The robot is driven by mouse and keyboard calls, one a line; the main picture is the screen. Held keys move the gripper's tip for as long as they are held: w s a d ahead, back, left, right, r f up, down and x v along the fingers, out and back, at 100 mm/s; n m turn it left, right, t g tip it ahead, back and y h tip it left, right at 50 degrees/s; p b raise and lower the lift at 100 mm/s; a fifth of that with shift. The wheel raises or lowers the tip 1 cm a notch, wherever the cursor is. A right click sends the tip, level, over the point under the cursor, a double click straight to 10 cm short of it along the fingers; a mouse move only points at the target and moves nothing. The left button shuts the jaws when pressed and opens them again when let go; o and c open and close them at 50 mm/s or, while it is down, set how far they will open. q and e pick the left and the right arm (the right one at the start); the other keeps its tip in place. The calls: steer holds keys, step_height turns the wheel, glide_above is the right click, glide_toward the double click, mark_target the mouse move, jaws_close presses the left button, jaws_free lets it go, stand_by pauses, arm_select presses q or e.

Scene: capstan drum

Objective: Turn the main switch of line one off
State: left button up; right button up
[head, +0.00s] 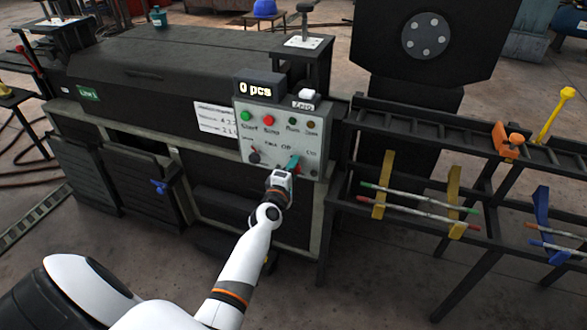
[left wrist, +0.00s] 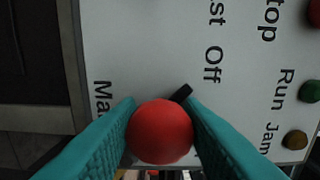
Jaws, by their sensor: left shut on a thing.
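The grey control panel (head: 240,125) is on the front of the dark machine. My left gripper (head: 291,165) is at the panel's lower right part, and its teal fingers hide what they hold there. In the left wrist view, a round red knob (left wrist: 160,131) sits between the two teal fingers, which are shut on it from both sides. A short black piece (left wrist: 181,93) shows behind the knob, pointing up and right toward the printed "Off". A partly hidden label starting "Ma" is to the left. My right gripper is not in view.
The panel has a green button (head: 246,116), a red button (head: 269,121), small lamps and a black knob (head: 254,157). A counter (head: 258,88) reads "0 pcs". A green sign (head: 88,93) is on the machine's left. A dark rack (head: 420,120) with rods stands at right.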

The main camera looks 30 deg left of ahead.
arm_select(q)
steer(key=shift+f, duration=0.1)
steer(key=o, duration=0.9)
steer(key=shift+s, duration=0.15)
steer(key=p+v, duration=0.1)
steer(key=v, duration=1)
steer(key=shift+s+d, duration=0.2)
steer(key=shift+s, duration=0.2)
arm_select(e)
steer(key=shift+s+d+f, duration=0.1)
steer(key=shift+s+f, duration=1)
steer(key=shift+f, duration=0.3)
